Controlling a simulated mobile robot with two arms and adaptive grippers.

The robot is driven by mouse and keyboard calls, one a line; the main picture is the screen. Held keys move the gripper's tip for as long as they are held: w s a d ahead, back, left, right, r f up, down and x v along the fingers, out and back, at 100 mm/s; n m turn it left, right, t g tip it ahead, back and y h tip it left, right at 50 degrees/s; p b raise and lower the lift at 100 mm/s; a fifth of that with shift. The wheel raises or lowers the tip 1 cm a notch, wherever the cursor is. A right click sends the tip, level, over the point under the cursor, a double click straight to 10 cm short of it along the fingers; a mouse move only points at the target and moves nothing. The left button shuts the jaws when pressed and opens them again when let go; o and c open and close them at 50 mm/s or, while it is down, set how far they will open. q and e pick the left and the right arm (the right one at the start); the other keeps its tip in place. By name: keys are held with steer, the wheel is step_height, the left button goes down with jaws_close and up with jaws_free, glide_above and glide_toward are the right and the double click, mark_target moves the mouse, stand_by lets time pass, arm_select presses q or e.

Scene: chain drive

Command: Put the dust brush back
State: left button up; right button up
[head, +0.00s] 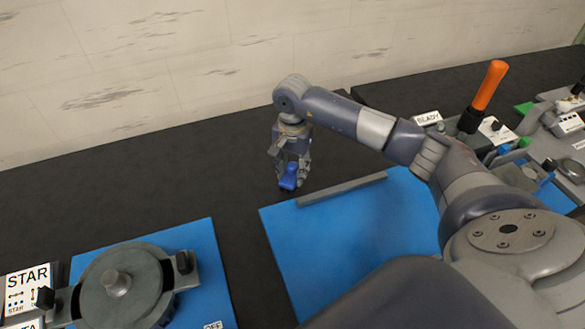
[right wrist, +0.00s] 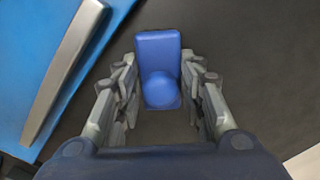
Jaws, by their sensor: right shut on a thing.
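The dust brush, as far as I can tell, is the blue piece with a flat block and a round knob. It shows in the head view (head: 289,181) and in the right wrist view (right wrist: 160,88). My right gripper (head: 291,163) is shut on it, with a finger on each side in the right wrist view. The gripper points down over the dark table, just beyond the far left corner of the blue mat (head: 345,240). Bristles are hidden, and I cannot tell whether the brush touches the table. My left gripper is not in view.
A grey bar (head: 342,189) lies along the blue mat's far edge. A grey round fixture (head: 120,287) stands on another blue mat at lower left. An orange handle (head: 489,85) rises at the right among several fixtures. Dark table at the back left is clear.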

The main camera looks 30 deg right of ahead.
mark_target(292, 165)
steer(key=shift+f+b, duration=0.2)
steer(key=shift+b, duration=0.1)
steer(key=o, duration=1)
steer(key=shift+r, duration=0.1)
steer(key=shift+r+p, duration=0.15)
steer(key=shift+p, duration=0.15)
steer(key=shift+r, duration=0.3)
step_height(292, 165, up, 10)
steer(key=b, duration=0.3)
steer(key=shift+r, duration=0.7)
